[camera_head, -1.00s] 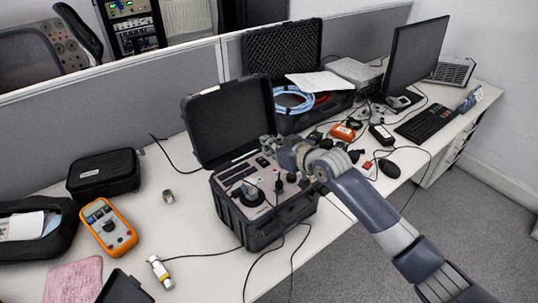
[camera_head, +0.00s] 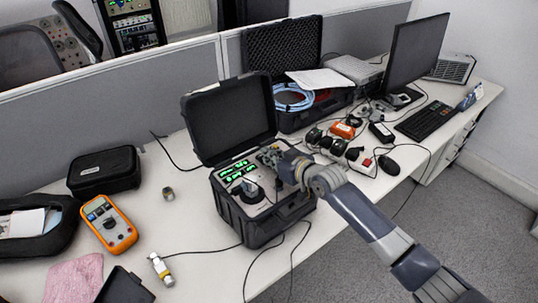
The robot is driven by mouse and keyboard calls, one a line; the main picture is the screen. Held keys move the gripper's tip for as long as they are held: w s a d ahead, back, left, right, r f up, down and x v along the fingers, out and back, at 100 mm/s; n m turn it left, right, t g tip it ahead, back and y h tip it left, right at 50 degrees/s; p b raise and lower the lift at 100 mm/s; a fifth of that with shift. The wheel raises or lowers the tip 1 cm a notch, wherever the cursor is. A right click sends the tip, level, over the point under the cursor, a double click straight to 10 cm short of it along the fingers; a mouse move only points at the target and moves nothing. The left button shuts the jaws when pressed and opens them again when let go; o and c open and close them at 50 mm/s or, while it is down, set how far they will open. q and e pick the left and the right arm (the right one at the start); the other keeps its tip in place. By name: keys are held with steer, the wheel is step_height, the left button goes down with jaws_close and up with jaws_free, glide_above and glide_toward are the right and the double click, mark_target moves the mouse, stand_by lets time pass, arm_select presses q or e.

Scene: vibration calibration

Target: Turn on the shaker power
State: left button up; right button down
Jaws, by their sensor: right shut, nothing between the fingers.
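The shaker (camera_head: 262,222) is a black case with its lid (camera_head: 232,118) open, standing on the white desk. Its panel display (camera_head: 238,172) is lit with green characters. A round dark part stands on the panel. My right gripper (camera_head: 270,155) is shut and empty at the back right of the panel, low over it. I cannot tell whether it touches the panel, and its fingers hide the part of the panel beneath them. My left gripper is not in view.
An orange multimeter (camera_head: 109,224) and a black pouch (camera_head: 104,171) lie to the left. A second open case (camera_head: 282,60) with blue cable stands behind. Several small devices, a monitor (camera_head: 415,58) and a keyboard (camera_head: 427,121) are to the right. Cables run over the desk's front edge.

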steer(key=shift+r+p, duration=0.7)
steer(key=shift+r, duration=0.1)
steer(key=shift+r+p, duration=0.6)
steer(key=shift+r, duration=0.05)
steer(key=shift+s+d+r+p, duration=0.3)
steer(key=shift+s+r+p, duration=0.15)
steer(key=shift+r, duration=0.2)
steer(key=shift+s+d+r+p, duration=0.35)
steer(key=shift+r+p, duration=0.15)
steer(key=shift+r, duration=0.1)
steer(key=f+b+v, duration=0.1)
steer(key=v, duration=0.7)
steer(key=shift+s+d+f+b, duration=0.2)
steer(key=shift+s+b, duration=0.1)
steer(key=shift+s, duration=0.05)
